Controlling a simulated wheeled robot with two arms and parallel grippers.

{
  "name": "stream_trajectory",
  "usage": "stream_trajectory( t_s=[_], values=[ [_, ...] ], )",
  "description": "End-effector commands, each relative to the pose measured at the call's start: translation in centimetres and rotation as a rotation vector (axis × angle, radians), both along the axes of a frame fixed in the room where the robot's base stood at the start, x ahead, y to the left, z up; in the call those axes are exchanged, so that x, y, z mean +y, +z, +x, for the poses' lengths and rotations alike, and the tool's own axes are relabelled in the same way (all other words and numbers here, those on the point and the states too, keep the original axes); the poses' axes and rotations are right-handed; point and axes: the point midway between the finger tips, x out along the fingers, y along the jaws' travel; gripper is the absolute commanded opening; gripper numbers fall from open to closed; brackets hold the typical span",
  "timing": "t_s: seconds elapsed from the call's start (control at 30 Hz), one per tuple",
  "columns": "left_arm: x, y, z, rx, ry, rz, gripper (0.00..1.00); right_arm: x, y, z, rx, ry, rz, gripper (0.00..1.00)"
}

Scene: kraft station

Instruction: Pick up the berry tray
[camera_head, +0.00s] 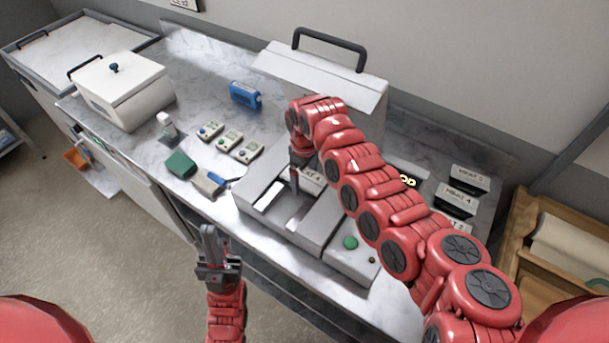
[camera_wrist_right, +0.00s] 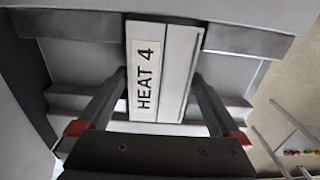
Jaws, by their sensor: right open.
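I cannot pick out a berry tray by name in either view. My right gripper (camera_head: 294,188) points down over the grey sealing station (camera_head: 262,222). In the right wrist view its open fingers (camera_wrist_right: 160,80) straddle a pale block labelled "HEAT 4" (camera_wrist_right: 146,82); I cannot tell whether they touch it. The same label shows partly behind the gripper in the head view (camera_head: 311,178). My left gripper (camera_head: 210,238) is in front of the counter's edge, apart from all objects. Its jaw gap is too small to judge.
More "HEAT" blocks (camera_head: 463,190) stand at the right. Several small button boxes (camera_head: 228,140), a blue item (camera_head: 245,95), a green block (camera_head: 181,164) and a white lidded bin (camera_head: 124,90) are on the marble counter (camera_head: 194,72). A wooden crate (camera_head: 512,246) stands far right.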

Motion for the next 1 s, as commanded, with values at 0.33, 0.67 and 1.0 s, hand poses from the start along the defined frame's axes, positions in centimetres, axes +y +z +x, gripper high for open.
stream_trajectory(
  t_s=[0.33, 0.67, 1.0],
  values=[
    [0.00, 0.23, 0.00, 0.000, 0.000, 0.000, 0.00, 0.04, -0.64, 0.05, -0.002, 0.000, 0.001, 0.84],
    [0.00, 0.24, 0.00, 0.000, 0.000, 0.000, 0.00, 0.03, -0.60, 0.06, -0.003, 0.000, 0.001, 0.25],
    [-0.01, 0.73, 0.00, 0.000, 0.000, 0.000, 0.00, 0.12, -0.08, -0.08, -0.003, 0.000, 0.001, 0.15]
  ],
)
